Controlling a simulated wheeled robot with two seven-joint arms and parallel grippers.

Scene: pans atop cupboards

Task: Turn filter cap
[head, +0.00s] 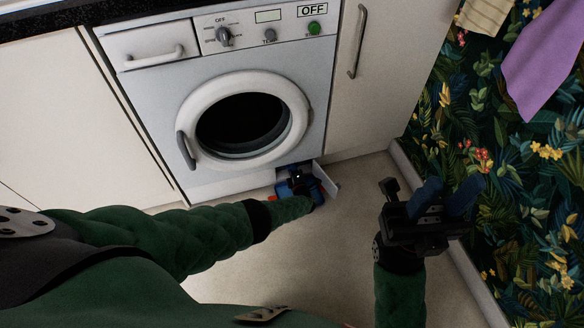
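A white washing machine (160,90) stands in the middle, its round door closed. At its lower right a small white flap (325,178) stands open. My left gripper (300,178) is low at that opening, its dark and blue parts covering most of it. I cannot make out the filter cap behind it, or whether the fingers are open, shut or touching anything. My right gripper (453,186) is raised over the floor at the right, its blue fingers apart with nothing between them.
White cupboards flank the machine, with a metal handle (358,40) on the right one. A dark leaf-patterned wall (530,190) with a hanging purple towel (543,60) bounds the right side. The pale floor (335,250) in front is clear.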

